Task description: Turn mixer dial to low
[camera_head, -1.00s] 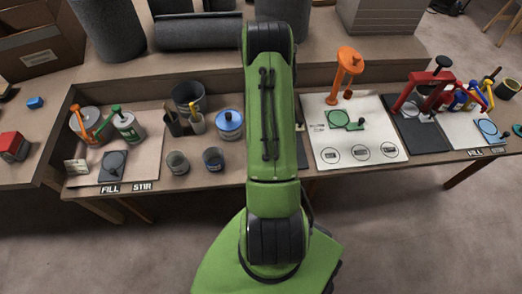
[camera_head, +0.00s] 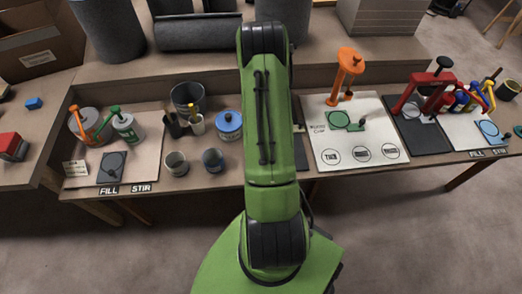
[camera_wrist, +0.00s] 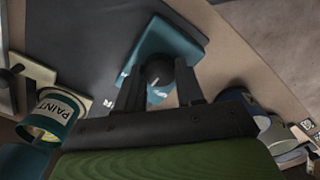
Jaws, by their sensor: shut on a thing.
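In the wrist view, a dark round knob (camera_wrist: 159,71) stands on a teal box (camera_wrist: 182,42) with white marks on its face. The knob looks like the mixer dial, but its setting cannot be read. My gripper (camera_wrist: 160,82) has one finger on each side of the knob and is shut on it. The fingers and knob cover part of the white marks. In the head view, my green arm hides the gripper, the knob and the teal box.
In the head view, an orange stand (camera_head: 347,68) is on a white board (camera_head: 318,110) right of my arm. A blue-lidded can (camera_head: 229,122) and grey cups stand close on its left.

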